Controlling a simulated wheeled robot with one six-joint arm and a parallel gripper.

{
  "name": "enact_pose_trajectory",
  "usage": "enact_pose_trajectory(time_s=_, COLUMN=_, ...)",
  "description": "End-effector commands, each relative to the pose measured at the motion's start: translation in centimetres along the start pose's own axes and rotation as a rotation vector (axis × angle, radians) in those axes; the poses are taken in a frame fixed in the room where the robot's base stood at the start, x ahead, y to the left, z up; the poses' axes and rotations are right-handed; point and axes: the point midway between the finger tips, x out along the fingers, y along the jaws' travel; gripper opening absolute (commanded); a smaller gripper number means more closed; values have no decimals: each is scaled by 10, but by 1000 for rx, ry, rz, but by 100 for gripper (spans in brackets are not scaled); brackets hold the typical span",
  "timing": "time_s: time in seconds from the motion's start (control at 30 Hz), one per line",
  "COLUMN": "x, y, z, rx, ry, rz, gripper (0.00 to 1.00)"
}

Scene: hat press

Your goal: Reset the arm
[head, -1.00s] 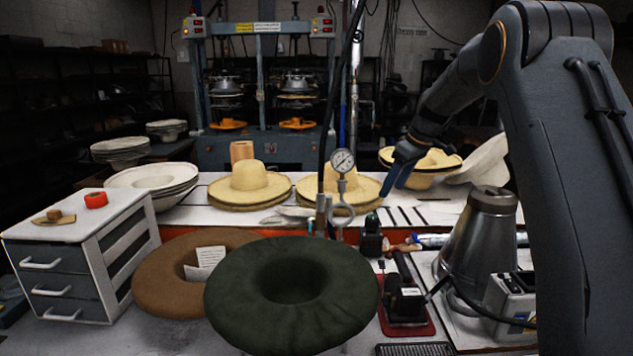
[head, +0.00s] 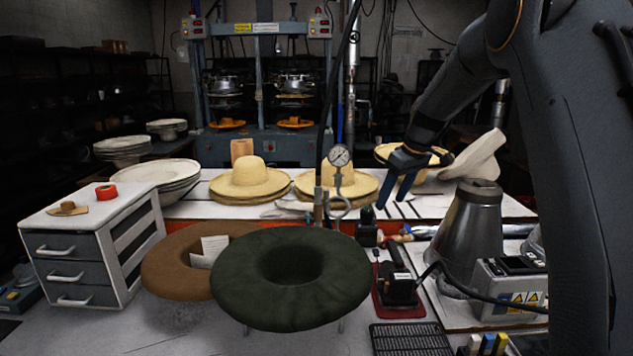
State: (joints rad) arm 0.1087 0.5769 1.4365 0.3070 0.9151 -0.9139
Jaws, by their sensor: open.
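My gripper (head: 392,198) is at the right of centre in the head view. Its two dark blue fingers point down and are spread apart with nothing between them. It hangs in front of a stack of straw hats (head: 385,152) on the back table, and my wrist hides part of that stack. My arm comes in from the right edge and covers much of that side.
A pressure gauge (head: 339,155) stands left of my gripper. A metal cone (head: 468,225) stands to its right. A drawer unit (head: 68,268) is at left.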

Motion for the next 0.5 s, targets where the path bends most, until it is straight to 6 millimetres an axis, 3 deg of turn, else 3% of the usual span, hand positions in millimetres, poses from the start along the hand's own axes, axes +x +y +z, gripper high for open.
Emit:
enact_pose_trajectory(time_s=0.27, x=2, y=-49, z=60, rx=169, ry=-51, rz=51, gripper=59)
enact_pose_trajectory(time_s=0.5, x=5, y=-123, z=154, rx=377, ry=-90, rz=127, gripper=59)
